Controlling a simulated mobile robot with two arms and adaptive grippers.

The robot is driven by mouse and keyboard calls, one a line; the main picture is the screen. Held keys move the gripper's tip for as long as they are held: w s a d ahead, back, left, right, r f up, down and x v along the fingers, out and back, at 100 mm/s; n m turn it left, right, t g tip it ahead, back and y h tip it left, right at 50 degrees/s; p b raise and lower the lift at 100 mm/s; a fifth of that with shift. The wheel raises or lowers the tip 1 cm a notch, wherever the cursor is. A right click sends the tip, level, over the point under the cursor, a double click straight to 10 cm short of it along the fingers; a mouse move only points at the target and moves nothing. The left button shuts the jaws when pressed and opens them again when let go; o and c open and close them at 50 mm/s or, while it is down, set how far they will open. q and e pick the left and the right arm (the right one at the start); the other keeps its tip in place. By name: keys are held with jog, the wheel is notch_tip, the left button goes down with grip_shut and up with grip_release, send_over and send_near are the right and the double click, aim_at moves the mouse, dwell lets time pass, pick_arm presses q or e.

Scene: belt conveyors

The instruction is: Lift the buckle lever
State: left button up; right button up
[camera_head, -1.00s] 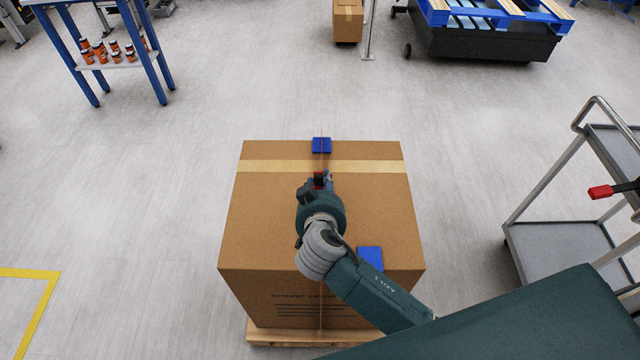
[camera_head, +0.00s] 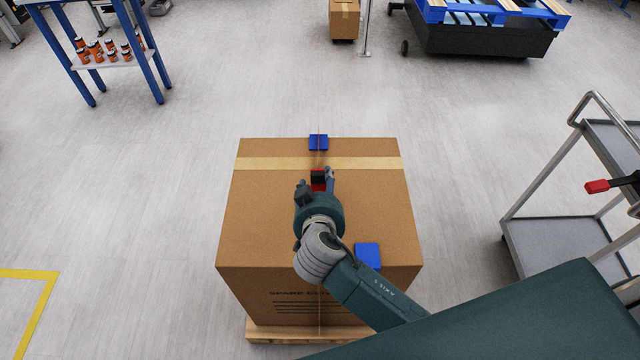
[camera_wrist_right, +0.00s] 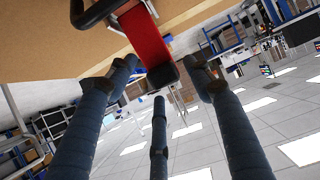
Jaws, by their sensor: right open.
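The red buckle lever (camera_wrist_right: 145,38) with a black end (camera_wrist_right: 163,76) shows in the right wrist view, hanging from the cardboard box's top as that view is turned. My right gripper (camera_head: 316,184) is over the middle of the box top in the head view, around the lever. Its fingers are open (camera_wrist_right: 160,72), with the lever's black end between their tips; contact cannot be told. The lever is partly hidden in the head view, where some red (camera_head: 318,186) shows between the fingers. My left gripper is not in view.
The cardboard box (camera_head: 260,215) stands on a wooden pallet (camera_head: 262,333), with a thin strap over it. Blue pads lie at its far edge (camera_head: 318,142) and near edge (camera_head: 368,256). A grey cart (camera_head: 560,240) stands at right.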

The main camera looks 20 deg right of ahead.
jog(key=v, duration=1.1)
jog(key=shift+d, duration=0.1)
